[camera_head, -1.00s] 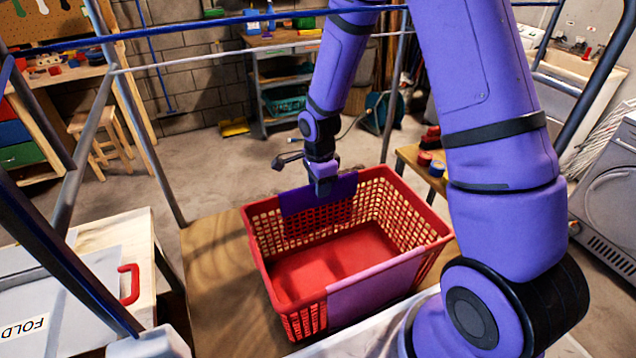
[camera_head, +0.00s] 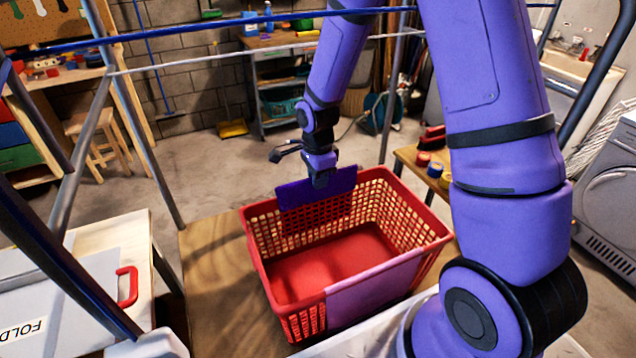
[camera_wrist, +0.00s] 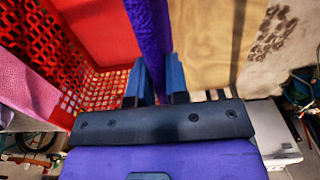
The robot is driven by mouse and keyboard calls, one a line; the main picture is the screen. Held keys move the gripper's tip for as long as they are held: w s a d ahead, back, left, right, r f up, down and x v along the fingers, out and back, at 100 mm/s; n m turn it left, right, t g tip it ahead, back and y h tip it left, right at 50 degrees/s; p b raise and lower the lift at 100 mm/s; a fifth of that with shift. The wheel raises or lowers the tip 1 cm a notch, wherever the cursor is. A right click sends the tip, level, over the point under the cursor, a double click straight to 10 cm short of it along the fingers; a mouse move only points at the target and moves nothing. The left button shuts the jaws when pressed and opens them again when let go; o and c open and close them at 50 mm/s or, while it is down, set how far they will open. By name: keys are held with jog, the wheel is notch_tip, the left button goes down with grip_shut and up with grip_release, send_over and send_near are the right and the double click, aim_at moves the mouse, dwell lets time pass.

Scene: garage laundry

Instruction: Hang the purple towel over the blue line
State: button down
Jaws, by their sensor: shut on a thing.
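The purple towel (camera_head: 296,196) is a dark purple cloth hanging at the back-left rim of the red basket (camera_head: 288,301). My gripper (camera_head: 319,184) is shut on its top edge from above. In the wrist view, the towel (camera_wrist: 150,30) is a narrow purple strip between the two fingers of my gripper (camera_wrist: 160,78), beside the basket wall. Part of the towel shows inside the basket; its lower end is hard to make out. The blue line (camera_head: 225,22) runs across the top of the head view, well above the basket, and passes behind my arm.
A lilac cloth (camera_head: 375,290) drapes over the basket's front rim. A white line (camera_head: 240,55) runs below the blue one. Metal frame posts (camera_head: 140,120) stand at the left. The basket stands on a wooden surface (camera_head: 215,270) with bare room at its left.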

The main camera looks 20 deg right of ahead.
jog(key=shift+r, duration=3.15)
